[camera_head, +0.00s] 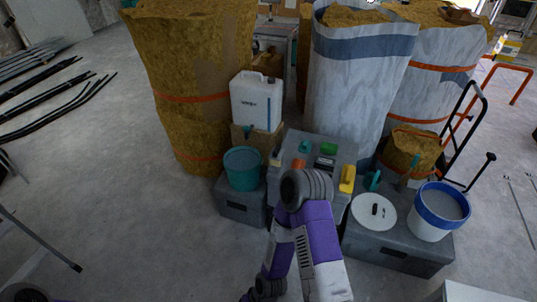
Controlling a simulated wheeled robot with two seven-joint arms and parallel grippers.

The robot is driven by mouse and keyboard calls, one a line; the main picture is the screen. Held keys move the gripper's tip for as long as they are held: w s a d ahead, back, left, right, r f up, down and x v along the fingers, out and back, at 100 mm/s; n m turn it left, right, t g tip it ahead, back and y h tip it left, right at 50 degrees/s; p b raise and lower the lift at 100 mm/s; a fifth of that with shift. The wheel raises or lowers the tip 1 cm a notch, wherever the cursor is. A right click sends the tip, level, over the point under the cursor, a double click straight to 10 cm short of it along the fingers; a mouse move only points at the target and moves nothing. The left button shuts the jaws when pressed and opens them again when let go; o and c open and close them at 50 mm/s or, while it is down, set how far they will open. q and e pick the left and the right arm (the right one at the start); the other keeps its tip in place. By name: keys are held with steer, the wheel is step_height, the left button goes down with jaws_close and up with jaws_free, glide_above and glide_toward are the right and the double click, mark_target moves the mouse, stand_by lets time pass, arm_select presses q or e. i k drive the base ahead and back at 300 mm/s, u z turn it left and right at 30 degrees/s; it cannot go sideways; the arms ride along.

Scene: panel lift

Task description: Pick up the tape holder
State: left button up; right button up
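I cannot single out the tape holder for certain. Several small items lie on the middle grey case (348,150): a teal item (305,146), a green item (328,148), a dark item with a pale face (325,163) and a yellow item (347,178). A small teal item (373,181) also stands by the right grey box. One purple and white arm of mine rises from the bottom centre and hides part of the middle case. Neither gripper shows.
A teal bucket (243,170) stands on the left grey box (240,207). A white-and-blue bucket (437,212) and a white round lid (373,213) are on the right grey box (395,256). Large bags stand behind.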

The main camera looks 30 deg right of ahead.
mark_target(276, 157)
steer(key=z, duration=0.6)
steer(key=i, duration=1.15)
steer(key=z, duration=1.1)
